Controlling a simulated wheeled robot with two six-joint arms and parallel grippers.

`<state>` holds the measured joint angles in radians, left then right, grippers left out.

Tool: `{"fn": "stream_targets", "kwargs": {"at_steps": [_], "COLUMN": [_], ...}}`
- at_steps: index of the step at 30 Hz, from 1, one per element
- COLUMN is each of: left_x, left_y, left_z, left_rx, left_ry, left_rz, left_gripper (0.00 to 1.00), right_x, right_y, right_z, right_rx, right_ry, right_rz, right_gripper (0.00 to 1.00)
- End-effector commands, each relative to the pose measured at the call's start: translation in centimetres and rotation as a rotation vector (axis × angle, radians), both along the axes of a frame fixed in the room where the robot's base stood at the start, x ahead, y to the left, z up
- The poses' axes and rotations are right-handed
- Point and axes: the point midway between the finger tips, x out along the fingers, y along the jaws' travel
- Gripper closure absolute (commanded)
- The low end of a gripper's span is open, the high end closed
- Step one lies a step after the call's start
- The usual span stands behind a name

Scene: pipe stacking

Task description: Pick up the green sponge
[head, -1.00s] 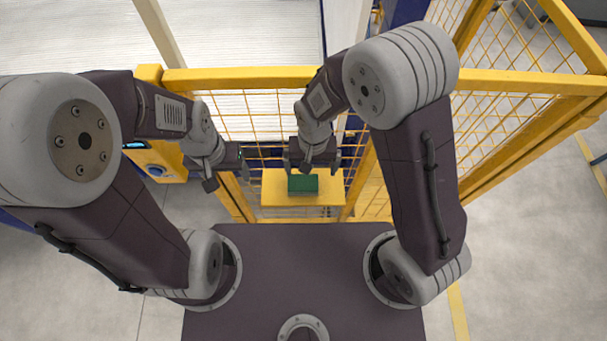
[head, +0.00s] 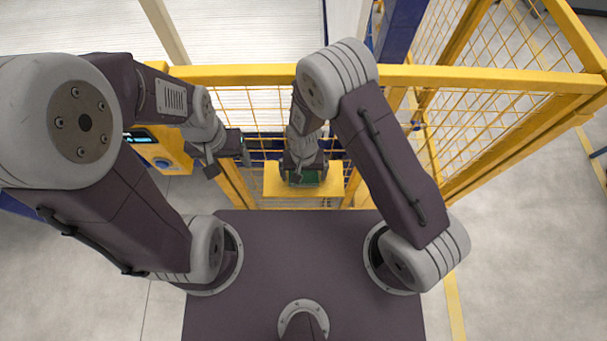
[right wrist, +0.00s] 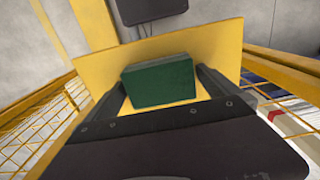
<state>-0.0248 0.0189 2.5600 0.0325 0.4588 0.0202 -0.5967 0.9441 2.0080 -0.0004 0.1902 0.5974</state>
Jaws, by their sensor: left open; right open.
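The green sponge (head: 304,178) lies on a small yellow shelf (head: 272,184) beyond the front of my base in the head view. My right gripper (head: 304,176) is above it and partly hides it. In the right wrist view the sponge (right wrist: 158,82) is a dark green block between the two open fingers of my right gripper (right wrist: 160,92). Whether the fingers touch it I cannot tell. My left gripper (head: 244,150) is open and empty, to the left of the shelf, away from the sponge.
A yellow frame with wire mesh (head: 480,78) stands behind and to the right of the shelf. A yellow and blue machine (head: 160,150) is at the left. Open grey floor (head: 520,240) lies at the right.

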Motion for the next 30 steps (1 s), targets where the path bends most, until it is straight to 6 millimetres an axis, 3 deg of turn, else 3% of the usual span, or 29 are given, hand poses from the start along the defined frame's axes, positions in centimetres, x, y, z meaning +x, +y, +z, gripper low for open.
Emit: {"fn": "stream_targets", "kwargs": {"at_steps": [6, 8, 12, 22, 29, 30], "left_x": [0.0, 0.0, 0.0, 0.0, 0.0, 0.0], "left_y": [0.0, 0.0, 0.0, 0.0, 0.0, 0.0], "left_z": [0.0, 0.0, 0.0, -0.1, -0.8, -0.9], "left_rx": [0.0, 0.0, 0.0, 0.0, 0.0, 0.0], "left_ry": [0.0, 0.0, 0.0, 0.0, 0.0, 0.0], "left_rz": [0.0, 0.0, 0.0, 0.0, 0.0, 0.0], "left_gripper": [0.33, 0.33, 0.33, 0.33, 0.33, 0.33], "right_x": [0.0, 0.0, 0.0, 0.1, 0.2, -0.5], "right_y": [0.0, 0.0, 0.0, 0.1, 0.1, 0.3], "right_z": [-0.2, -0.2, -0.2, 0.2, 3.6, 4.2], "right_rx": [0.001, 0.001, 0.001, 0.001, 0.004, 0.002], "right_ry": [-0.001, -0.001, -0.001, -0.001, -0.006, -0.003], "right_rz": [0.0, 0.0, 0.0, 0.0, 0.0, 0.004], "right_gripper": [0.0, 0.14, 0.53, 0.53, 0.53, 0.53]}}
